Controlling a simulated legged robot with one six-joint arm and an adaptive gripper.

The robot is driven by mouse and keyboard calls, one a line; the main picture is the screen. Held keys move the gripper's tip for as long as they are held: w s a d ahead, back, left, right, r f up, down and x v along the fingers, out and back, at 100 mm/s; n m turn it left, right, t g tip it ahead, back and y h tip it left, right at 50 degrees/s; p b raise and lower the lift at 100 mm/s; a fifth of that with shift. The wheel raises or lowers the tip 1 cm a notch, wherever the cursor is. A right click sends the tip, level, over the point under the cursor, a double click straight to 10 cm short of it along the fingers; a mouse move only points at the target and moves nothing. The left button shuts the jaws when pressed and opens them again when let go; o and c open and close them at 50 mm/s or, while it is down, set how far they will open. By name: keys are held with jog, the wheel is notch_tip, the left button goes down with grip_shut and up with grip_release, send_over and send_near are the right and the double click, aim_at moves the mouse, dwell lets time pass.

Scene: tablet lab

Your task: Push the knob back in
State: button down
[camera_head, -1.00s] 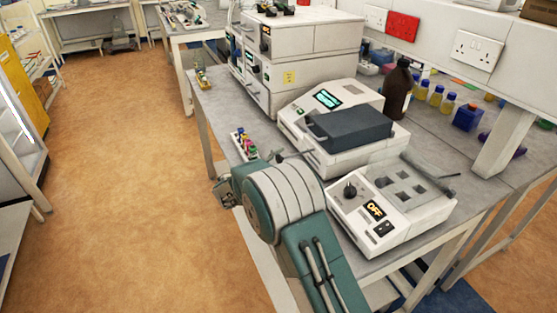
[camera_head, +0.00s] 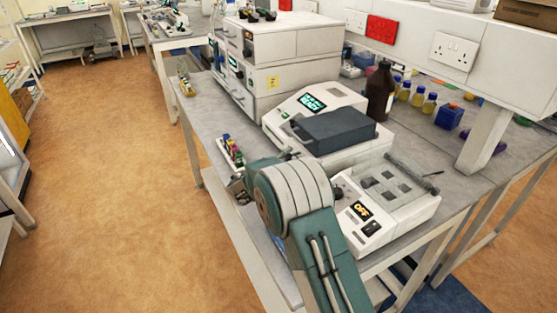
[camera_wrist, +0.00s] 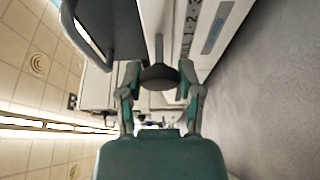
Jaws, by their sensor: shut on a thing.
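The knob (camera_wrist: 158,78) is dark, round and wide-headed, on a thin stem running to a white machine (camera_wrist: 205,35) in the wrist view. My gripper (camera_wrist: 160,70) has its two fingers on either side of the knob, shut on it. The knob stands out from the machine's face by its stem. In the head view my arm covers most of my gripper, and I cannot make out the held knob there. A white instrument with a green screen (camera_head: 313,102) and a dark grey block (camera_head: 342,130) stands just beyond my arm.
A white device with an OFF display (camera_head: 361,211) stands right of my arm on the grey bench (camera_head: 222,122). A small rack of coloured items (camera_head: 231,152) is left of my arm. A brown bottle (camera_head: 379,92) stands behind. The floor to the left is clear.

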jog(key=shift+f, duration=0.2)
jog(key=shift+c, duration=2.2)
grip_release()
jog(key=shift+d, duration=0.1)
jog(key=shift+o, duration=0.9)
jog(key=shift+w+d, duration=0.1)
jog(key=shift+d, duration=0.1)
jog(key=shift+r, duration=0.1)
jog(key=shift+a, duration=0.35)
jog(key=v, duration=1.1)
jog(key=shift+s+a, duration=0.1)
jog(key=shift+s, duration=0.2)
